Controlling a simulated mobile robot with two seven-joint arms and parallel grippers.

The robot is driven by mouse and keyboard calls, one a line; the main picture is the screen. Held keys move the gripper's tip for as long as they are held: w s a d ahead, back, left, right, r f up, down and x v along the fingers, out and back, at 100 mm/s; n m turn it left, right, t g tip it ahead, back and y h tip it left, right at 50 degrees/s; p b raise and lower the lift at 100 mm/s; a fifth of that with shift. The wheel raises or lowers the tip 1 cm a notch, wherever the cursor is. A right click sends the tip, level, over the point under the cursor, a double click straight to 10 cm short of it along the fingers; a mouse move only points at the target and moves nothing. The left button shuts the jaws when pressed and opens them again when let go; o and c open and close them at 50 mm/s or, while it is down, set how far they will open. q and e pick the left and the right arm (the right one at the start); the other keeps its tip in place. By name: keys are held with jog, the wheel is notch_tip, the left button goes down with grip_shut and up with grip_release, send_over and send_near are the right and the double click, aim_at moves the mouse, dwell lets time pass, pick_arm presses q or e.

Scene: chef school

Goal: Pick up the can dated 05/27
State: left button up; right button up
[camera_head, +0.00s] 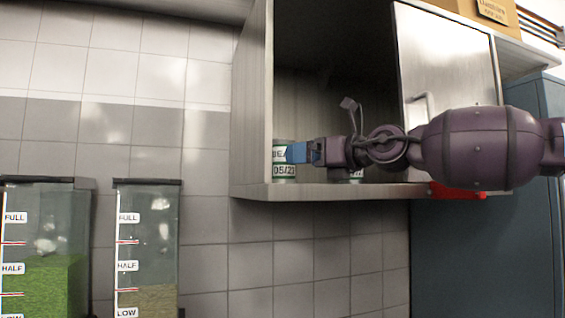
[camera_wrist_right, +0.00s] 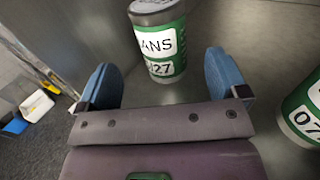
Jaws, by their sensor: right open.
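A green and white can (camera_head: 279,171) stands upright at the left end of the open cabinet's shelf. In the head view its label reads "BEA" and "05/2", with the rest covered by my blue fingertip. In the right wrist view the same can (camera_wrist_right: 158,42) shows "ANS" and "/27" and stands ahead between my finger lines. My right gripper (camera_head: 295,153) is open, with a blue finger on either side in the wrist view (camera_wrist_right: 160,72). Gaps show between the fingers and the can. My left gripper is not in view.
A second green can (camera_wrist_right: 303,112), labelled "07", stands to the right in the wrist view; it is mostly hidden behind my gripper in the head view (camera_head: 356,178). The cabinet's left wall (camera_head: 254,100) is close beside the dated can. A metal door (camera_head: 447,65) covers the cabinet's right side.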

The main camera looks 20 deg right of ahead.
aim_at(282, 163)
jog(key=p+x, duration=0.1)
jog(key=x, duration=0.4)
jog(key=shift+w+f, duration=0.1)
jog(key=shift+w, duration=0.05)
jog(key=shift+c, duration=0.4)
jog(key=c, duration=0.9)
jog(key=shift+c, duration=1)
